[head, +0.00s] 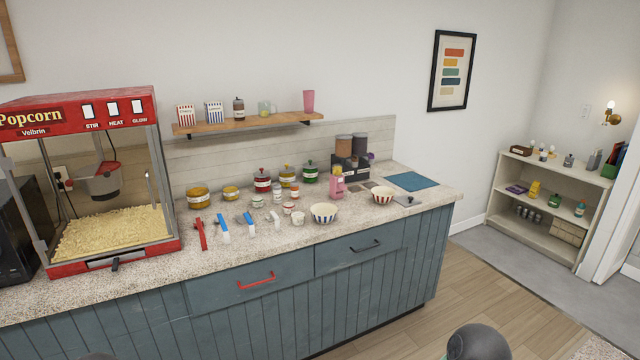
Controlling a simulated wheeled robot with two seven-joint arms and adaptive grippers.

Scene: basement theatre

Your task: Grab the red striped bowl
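The red striped bowl (383,196) stands upright on the speckled counter (290,238), toward its right end. It is small and white with red stripes. A blue striped bowl (323,213) stands to its left and nearer the front edge, apart from it. Neither of my grippers shows in the head view. Only dark rounded parts of my own arms show at the bottom edge, well away from the red striped bowl.
A pink carton (337,186) and a dark cup organizer (350,168) stand behind left of the bowl. A blue mat (411,181) lies right of it. Jars, scoops and a popcorn machine (95,185) fill the left. Wood floor (480,270) is open at right.

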